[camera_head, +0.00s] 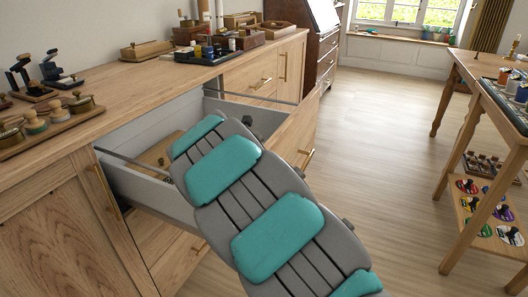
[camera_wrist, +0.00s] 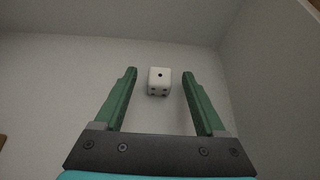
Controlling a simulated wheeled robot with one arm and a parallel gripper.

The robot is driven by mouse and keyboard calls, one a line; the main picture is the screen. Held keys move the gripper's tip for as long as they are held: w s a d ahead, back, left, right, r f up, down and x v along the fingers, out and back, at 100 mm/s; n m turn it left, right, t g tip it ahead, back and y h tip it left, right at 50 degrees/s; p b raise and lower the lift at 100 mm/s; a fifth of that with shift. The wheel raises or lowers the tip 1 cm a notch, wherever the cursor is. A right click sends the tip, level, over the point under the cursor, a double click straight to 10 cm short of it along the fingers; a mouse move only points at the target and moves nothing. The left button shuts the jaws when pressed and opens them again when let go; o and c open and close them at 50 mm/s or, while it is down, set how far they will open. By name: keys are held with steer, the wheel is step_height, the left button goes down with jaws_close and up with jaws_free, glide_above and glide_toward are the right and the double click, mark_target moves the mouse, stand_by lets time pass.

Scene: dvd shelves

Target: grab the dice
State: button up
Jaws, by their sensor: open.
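A white dice (camera_wrist: 159,81) with black pips lies on the light grey floor of a drawer in the wrist view. One pip shows on its top face. My gripper (camera_wrist: 159,88) is open, with its two green fingers apart and the dice between their tips in the picture; I cannot tell how far above it they are. In the head view, the open drawer (camera_head: 130,184) stands out of the wooden cabinet. My arm reaches into it and hides the gripper and the dice.
The drawer walls (camera_wrist: 255,62) rise close on the right and far sides. A wooden piece (camera_head: 160,150) lies in the drawer's left part. Stamps and trays stand on the cabinet top (camera_head: 125,80). A wooden table (camera_head: 470,75) stands at the right, with open floor (camera_head: 390,150) between.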

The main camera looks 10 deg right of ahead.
steer(key=shift+w, duration=0.1)
steer(key=shift+d, duration=0.1)
jaws_close()
stand_by(0.5)
